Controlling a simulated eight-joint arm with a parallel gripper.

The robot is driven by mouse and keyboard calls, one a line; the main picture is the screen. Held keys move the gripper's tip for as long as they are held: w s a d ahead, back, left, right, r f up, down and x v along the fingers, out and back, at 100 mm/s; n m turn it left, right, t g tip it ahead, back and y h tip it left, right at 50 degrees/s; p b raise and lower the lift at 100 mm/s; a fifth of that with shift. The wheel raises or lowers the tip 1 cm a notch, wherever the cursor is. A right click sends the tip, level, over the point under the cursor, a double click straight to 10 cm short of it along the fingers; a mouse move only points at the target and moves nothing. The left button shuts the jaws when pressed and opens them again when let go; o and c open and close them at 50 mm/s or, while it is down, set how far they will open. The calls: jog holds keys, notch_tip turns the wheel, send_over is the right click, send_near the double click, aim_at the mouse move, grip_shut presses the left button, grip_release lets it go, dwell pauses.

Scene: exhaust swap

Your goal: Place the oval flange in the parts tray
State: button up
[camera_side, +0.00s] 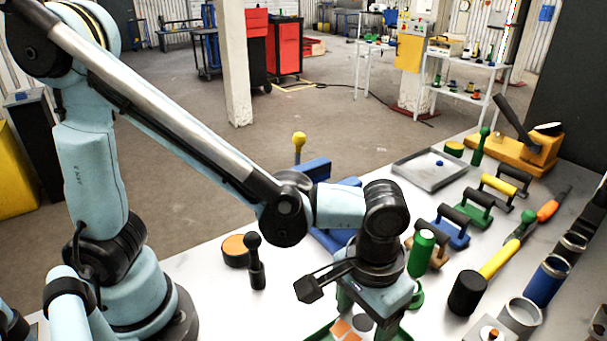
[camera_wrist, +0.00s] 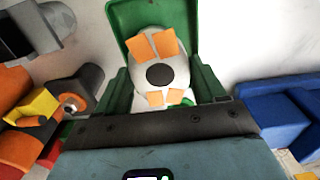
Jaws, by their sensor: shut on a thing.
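My gripper (camera_side: 361,314) is low at the bottom of the side view, its green fingers pointing down. It is shut on the oval flange, a pale plate with a dark round centre and orange patches, seen between the fingers in the wrist view (camera_wrist: 186,78). Its lower part is hidden by the gripper body. A green tray-like thing (camera_wrist: 125,16) lies behind the flange; its edge shows at the bottom of the side view (camera_side: 318,334). I cannot tell whether the flange touches it. A grey shallow tray (camera_side: 405,176) with a small blue piece stands farther back.
A black-knobbed part (camera_side: 257,272) and an orange-topped disc (camera_side: 236,250) stand left of my gripper. A green cylinder (camera_side: 421,253), coloured handles and a yellow-handled mallet (camera_side: 490,267) crowd the right. Blue blocks (camera_wrist: 270,112) lie right in the wrist view. Bare white bench shows at front left.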

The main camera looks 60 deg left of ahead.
aim_at(362, 323)
jog(key=o, duration=1.4)
jog(key=shift+f, duration=0.15)
notch_tip(362, 323, up, 12)
jog(key=a+f+t, duration=0.1)
jog(key=a+t, duration=0.1)
jog(key=a, duration=0.5)
jog(key=w+a+f+t, duration=0.1)
jog(key=a+t, duration=0.1)
jog(key=a, duration=0.5)
jog(key=w+a+f+t, duration=0.1)
jog(key=a+f+t, duration=0.1)
jog(key=a, duration=0.5)
jog(key=shift+w+t, duration=0.25)
jog(key=shift+t, duration=0.25)
